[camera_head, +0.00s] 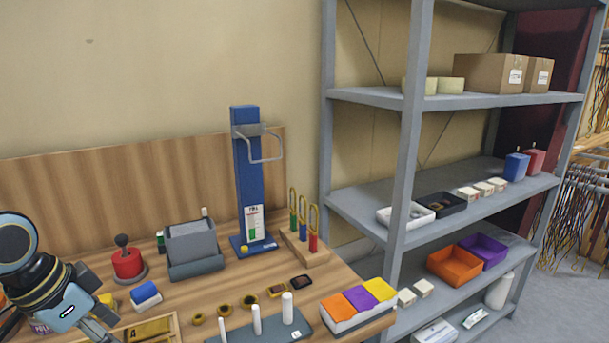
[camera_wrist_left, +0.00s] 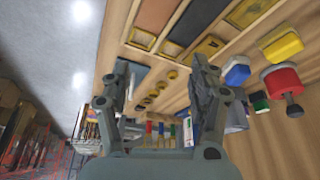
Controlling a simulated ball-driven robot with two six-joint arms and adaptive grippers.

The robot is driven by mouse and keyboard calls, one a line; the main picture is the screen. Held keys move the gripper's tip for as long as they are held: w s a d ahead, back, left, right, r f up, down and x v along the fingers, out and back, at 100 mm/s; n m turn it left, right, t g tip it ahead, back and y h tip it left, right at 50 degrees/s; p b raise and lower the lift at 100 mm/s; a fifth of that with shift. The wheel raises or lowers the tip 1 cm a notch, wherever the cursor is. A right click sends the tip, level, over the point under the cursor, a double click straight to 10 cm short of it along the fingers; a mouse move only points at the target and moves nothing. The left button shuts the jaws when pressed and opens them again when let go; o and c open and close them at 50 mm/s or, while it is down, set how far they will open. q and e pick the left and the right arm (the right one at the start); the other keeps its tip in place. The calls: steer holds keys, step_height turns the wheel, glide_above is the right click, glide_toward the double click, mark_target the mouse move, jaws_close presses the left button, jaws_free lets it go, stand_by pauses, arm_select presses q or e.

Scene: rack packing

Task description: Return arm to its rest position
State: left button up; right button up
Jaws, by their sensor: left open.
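My left arm (camera_head: 55,290) comes in at the lower left of the head view, over the left end of the wooden bench. In the left wrist view my left gripper (camera_wrist_left: 163,85) has its two fingers wide apart with nothing between them. The bench top, with its trays and small items, shows beyond the fingers. I cannot see the fingertips touching anything. My right arm and gripper are not in either view.
The wooden bench (camera_head: 195,290) holds a red joystick (camera_head: 127,264), a grey bin (camera_head: 192,242), a blue stand (camera_head: 249,180), a rack of white pegs (camera_head: 256,320) and a box of coloured packets (camera_head: 358,300). A grey metal shelf (camera_head: 410,160) stands at the right.

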arm_select(q)
steer(key=s+d+r+n+y, duration=0.1)
steer(key=s+d+n+y, duration=0.15)
steer(key=s, duration=0.75)
steer(key=s+d+n+y, duration=0.1)
steer(key=s+d+n, duration=0.15)
steer(key=s, duration=0.65)
steer(key=s+a+f+n+g+b, duration=0.2)
steer(key=f+b, duration=0.8)
steer(key=f, duration=2.7)
steer(key=s+a+f+b, duration=0.2)
steer(key=s+f+b, duration=0.5)
steer(key=s+f, duration=1.2)
step_height(320, 180, down, 3)
steer(key=shift+f+m+g, duration=0.1)
steer(key=shift+m+g, duration=0.2)
steer(key=shift+m, duration=0.1)
steer(key=shift+s+h, duration=0.1)
steer(key=shift+h, duration=0.15)
steer(key=shift+c, duration=0.4)
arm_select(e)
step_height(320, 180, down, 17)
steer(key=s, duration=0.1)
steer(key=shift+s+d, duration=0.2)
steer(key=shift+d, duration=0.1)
